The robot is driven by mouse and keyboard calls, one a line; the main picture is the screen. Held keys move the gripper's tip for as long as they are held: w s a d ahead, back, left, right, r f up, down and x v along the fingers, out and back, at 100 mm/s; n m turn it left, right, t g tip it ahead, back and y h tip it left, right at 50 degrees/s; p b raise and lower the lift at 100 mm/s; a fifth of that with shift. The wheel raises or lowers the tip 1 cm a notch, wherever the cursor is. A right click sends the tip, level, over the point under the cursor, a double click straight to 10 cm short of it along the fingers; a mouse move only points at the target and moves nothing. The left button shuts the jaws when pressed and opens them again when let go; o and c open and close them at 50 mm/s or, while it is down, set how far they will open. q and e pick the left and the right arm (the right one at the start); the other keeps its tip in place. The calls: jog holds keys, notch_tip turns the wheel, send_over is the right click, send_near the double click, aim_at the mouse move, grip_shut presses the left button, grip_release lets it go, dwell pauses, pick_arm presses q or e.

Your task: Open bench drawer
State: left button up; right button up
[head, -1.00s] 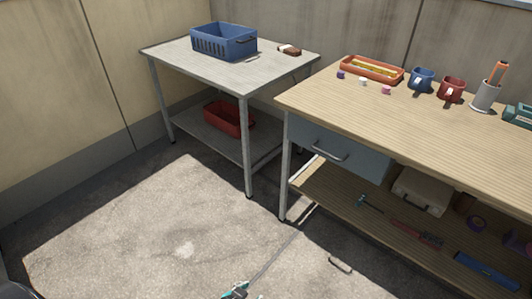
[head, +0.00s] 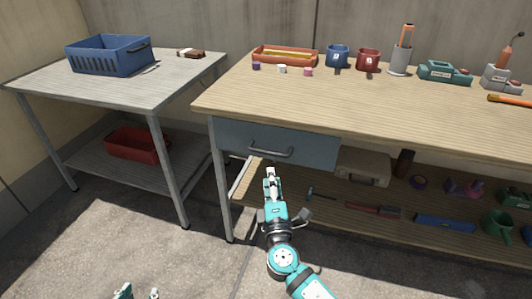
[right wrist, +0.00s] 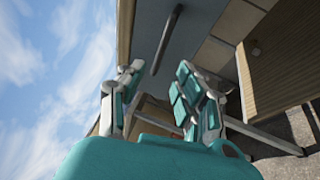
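The bench drawer (head: 312,148) has a grey-blue front under the left end of the wooden bench top (head: 350,99) and looks shut. Its metal bar handle (head: 270,153) also shows in the right wrist view (right wrist: 168,42), beyond the fingertips. My right gripper (head: 270,174) is just below and in front of the handle in the head view. In the right wrist view its fingers (right wrist: 160,78) are apart with nothing between them, not touching the handle. My left gripper (head: 139,293) shows only its tips at the bottom edge, spread apart, far from the drawer.
A grey table (head: 125,85) with a blue basket (head: 110,57) stands at the left; a red bin (head: 138,145) is on its shelf. Mugs, an orange tray (head: 285,56) and tools stand on the bench top. A beige case (head: 363,168) and tools lie on the lower shelf.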

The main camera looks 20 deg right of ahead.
aim_at(268, 153)
jog(key=x, duration=0.9)
jog(key=shift+w, duration=0.1)
pick_arm(q)
jog(key=shift+w+d+r+t+h, duration=0.3)
jog(key=shift+w+r+t, duration=0.35)
jog(key=shift+r, duration=0.2)
pick_arm(e)
jog(key=shift+w+d+r, duration=0.1)
jog(key=shift+w, duration=0.25)
grip_shut()
